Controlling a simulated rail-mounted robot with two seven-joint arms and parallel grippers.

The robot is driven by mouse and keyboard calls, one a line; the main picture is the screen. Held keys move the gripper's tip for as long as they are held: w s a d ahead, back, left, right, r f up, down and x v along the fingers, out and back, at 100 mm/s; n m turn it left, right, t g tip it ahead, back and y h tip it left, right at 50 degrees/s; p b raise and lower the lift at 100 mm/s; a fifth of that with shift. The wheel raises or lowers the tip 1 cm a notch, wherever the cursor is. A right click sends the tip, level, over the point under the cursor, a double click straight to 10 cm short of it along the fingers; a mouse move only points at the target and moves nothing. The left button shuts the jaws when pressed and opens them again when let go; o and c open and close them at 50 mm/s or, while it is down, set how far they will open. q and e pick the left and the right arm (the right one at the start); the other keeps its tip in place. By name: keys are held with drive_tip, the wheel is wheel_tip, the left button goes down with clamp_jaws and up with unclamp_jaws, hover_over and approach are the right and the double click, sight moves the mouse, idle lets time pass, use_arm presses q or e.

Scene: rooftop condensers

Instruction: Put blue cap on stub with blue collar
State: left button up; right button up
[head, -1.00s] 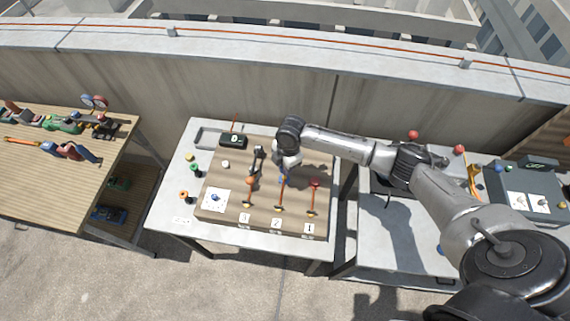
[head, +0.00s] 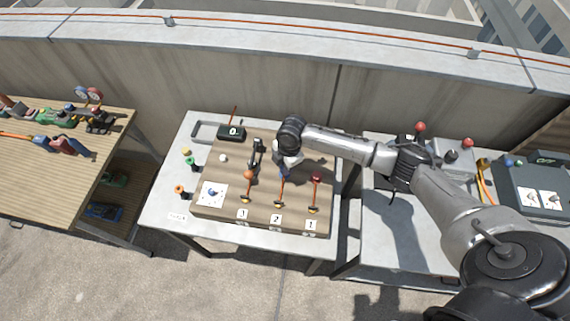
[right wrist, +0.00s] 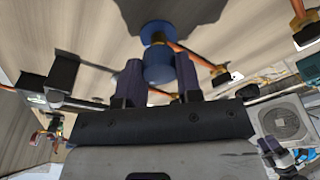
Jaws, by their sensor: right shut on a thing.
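My right gripper (head: 285,177) is over the stub board, at the top end of the middle orange pipe by tag 2. In the right wrist view its two purple-grey fingers (right wrist: 158,82) stand either side of the blue cap (right wrist: 158,68), a short blue cylinder, and are shut on it. The blue collar (right wrist: 154,33) shows just beyond the cap, roughly in line with it, where the orange pipe starts. I cannot tell whether the cap is seated on the stub or only close to it. The stub's end is hidden. My left gripper is not in view.
The board (head: 262,205) also bears an orange-topped stub (head: 249,174) at left and a red-topped stub (head: 316,177) at right. A small black display (head: 232,132) stands behind. Green (head: 190,161) and orange (head: 180,189) pieces lie on the table's left.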

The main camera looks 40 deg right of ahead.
idle(0.5)
drive_tip(key=shift+p, duration=0.4)
drive_tip(key=shift+f, duration=0.25)
idle(0.8)
drive_tip(key=shift+f, duration=0.45)
drive_tip(key=shift+f, duration=0.1)
idle(0.8)
drive_tip(key=shift+f+b, duration=0.35)
idle(0.4)
drive_tip(key=shift+f, duration=0.2)
idle(0.3)
